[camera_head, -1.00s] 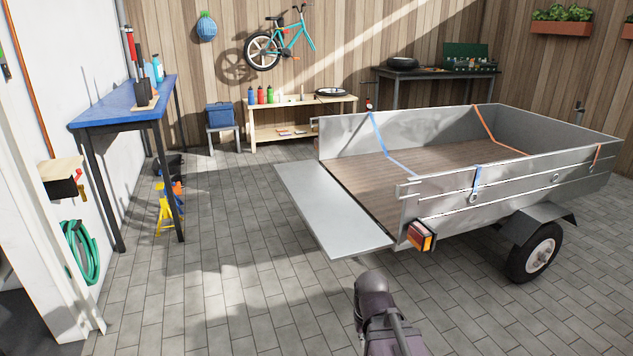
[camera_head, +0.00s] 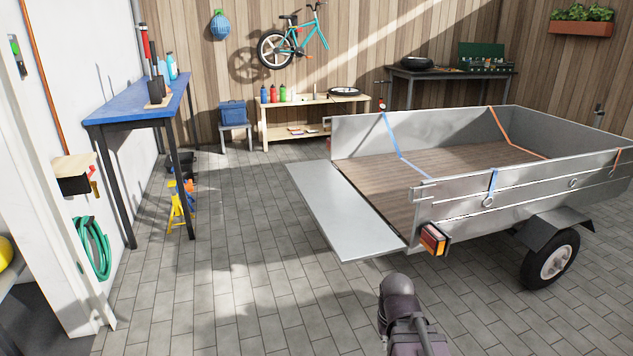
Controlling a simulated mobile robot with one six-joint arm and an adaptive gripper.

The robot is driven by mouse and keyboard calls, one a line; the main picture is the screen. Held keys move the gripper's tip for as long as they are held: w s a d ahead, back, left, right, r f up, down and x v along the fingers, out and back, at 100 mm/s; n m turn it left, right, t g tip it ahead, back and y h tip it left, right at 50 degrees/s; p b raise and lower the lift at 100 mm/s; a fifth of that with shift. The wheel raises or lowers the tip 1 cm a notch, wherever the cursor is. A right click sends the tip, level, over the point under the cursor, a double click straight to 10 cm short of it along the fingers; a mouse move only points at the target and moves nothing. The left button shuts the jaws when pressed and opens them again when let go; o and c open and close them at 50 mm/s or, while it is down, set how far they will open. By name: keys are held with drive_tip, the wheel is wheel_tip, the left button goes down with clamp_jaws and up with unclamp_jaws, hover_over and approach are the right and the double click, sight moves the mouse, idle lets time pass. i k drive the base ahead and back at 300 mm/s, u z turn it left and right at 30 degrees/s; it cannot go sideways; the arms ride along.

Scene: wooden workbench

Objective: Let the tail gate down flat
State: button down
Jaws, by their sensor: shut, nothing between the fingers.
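The tail gate (camera_head: 345,212) is a pale grey metal panel at the rear of the trailer (camera_head: 540,190). It lies down, about level with the wooden trailer bed (camera_head: 430,165), and sticks out to the left over the paving. Its far and near edges are free, and nothing touches it. A dark part of my arm shows at the bottom, right of centre, below the tail gate's near corner and apart from it. My gripper's fingers are not visible.
A blue-topped workbench (camera_head: 140,102) stands along the left wall, with a yellow stand (camera_head: 181,210) beneath it. A low wooden shelf (camera_head: 310,104) is at the back. The trailer's wheel (camera_head: 551,260) is on the right. The paved floor (camera_head: 230,250) between workbench and tail gate is clear.

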sight(355, 232)
drive_tip(key=u, duration=0.05)
drive_tip(key=i, duration=0.95)
drive_tip(key=z, duration=0.05)
